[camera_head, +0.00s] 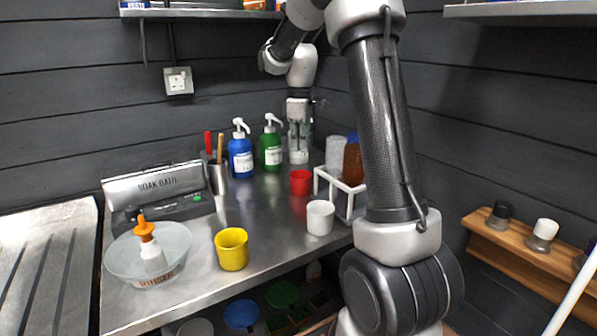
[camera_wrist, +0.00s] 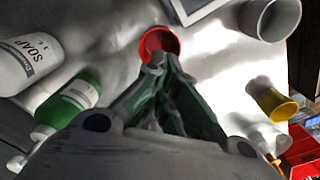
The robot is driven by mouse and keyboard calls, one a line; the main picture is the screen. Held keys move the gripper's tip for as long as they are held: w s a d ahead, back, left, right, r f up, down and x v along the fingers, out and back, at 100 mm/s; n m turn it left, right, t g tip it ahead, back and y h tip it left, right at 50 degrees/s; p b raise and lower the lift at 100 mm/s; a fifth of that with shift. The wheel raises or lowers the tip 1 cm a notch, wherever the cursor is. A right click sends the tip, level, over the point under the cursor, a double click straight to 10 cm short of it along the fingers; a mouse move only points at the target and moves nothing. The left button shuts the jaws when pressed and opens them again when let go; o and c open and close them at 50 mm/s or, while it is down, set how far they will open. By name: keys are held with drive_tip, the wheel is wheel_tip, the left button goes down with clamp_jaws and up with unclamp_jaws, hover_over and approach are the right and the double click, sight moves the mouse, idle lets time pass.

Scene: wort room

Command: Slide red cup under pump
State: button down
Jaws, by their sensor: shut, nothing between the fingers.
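A red cup (camera_head: 300,182) stands upright on the steel bench, in front of the row of pump bottles. It shows in the wrist view (camera_wrist: 158,40), open end visible, just beyond my fingertips. My gripper (camera_head: 299,140) points down behind the cup in the head view. In the wrist view my gripper (camera_wrist: 160,62) is shut and empty, its fingers covering the cup's near side; contact cannot be told. A blue pump bottle (camera_head: 241,158) and a green pump bottle (camera_head: 270,153) stand to the left. A white soap bottle (camera_wrist: 28,65) is left in the wrist view.
A white rack (camera_head: 343,187) with an amber bottle (camera_head: 352,162) stands right of the cup. A white cup (camera_head: 320,218) and a yellow cup (camera_head: 231,250) stand nearer the front edge. A glass bowl (camera_head: 120,258) is at left. Bare steel lies between the yellow cup and the bottles.

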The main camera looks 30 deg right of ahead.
sight(300, 173)
wheel_tip(300, 173, down, 10)
drive_tip(key=shift+f, duration=0.1)
idle(0.4)
drive_tip(key=w+a, duration=0.6)
drive_tip(key=w, duration=0.1)
drive_tip(key=shift+w+a, duration=0.25)
drive_tip(key=shift+a, duration=0.1)
drive_tip(key=shift+w+a, duration=0.15)
